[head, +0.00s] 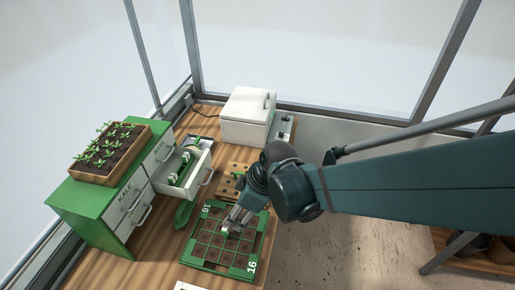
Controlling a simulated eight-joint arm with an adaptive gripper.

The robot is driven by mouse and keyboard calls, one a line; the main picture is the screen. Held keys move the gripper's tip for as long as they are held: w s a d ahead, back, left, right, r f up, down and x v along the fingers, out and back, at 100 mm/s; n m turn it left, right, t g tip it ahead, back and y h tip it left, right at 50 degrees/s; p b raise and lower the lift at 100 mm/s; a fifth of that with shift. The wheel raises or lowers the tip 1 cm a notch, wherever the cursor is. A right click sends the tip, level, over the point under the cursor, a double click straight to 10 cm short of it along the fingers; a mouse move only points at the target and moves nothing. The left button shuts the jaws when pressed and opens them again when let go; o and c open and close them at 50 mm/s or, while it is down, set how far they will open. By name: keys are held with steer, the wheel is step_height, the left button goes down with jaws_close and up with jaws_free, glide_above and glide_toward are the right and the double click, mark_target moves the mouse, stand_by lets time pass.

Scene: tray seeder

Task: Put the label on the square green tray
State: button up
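The square green tray (203,258) lies on the wooden bench at the lower middle. My gripper (230,227) is over the upper middle of the tray, pointing down and to the left. Its fingers are small here, and I cannot tell whether they touch the tray or hold something. A small pale patch shows near the fingertips; I cannot make out what it is. I cannot identify the label with certainty.
A green cabinet (85,208) carries a wooden seedling box (92,178). One drawer (196,180) stands open with white and green items inside. A wooden board with holes (228,187) lies behind the tray. A white lidded box (246,118) stands at the back. A white card edge (187,286) shows at the bottom.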

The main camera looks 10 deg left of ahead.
steer(key=shift+v, duration=0.85)
stand_by(0.4)
steer(key=w+d+r+m+t, duration=0.1)
steer(key=w+d+r+m, duration=0.15)
steer(key=d, duration=0.45)
steer(key=w+d+r+m+t+h, duration=0.1)
steer(key=d+r+m+t, duration=0.1)
steer(key=d+r+m, duration=0.35)
steer(key=w+d+r+m+t, duration=0.1)
steer(key=d, duration=0.7)
steer(key=s+d+r+m+t+h, duration=0.1)
steer(key=s+d+r+m, duration=0.1)
steer(key=d, duration=0.7)
steer(key=s+d+r+m+t+h, duration=0.2)
steer(key=d+r+m, duration=0.1)
steer(key=d+m, duration=0.4)
steer(key=d, duration=0.2)
steer(key=shift+s+d+r+h, duration=0.3)
steer(key=shift+s+r, duration=0.05)
steer(key=shift+r, duration=0.05)
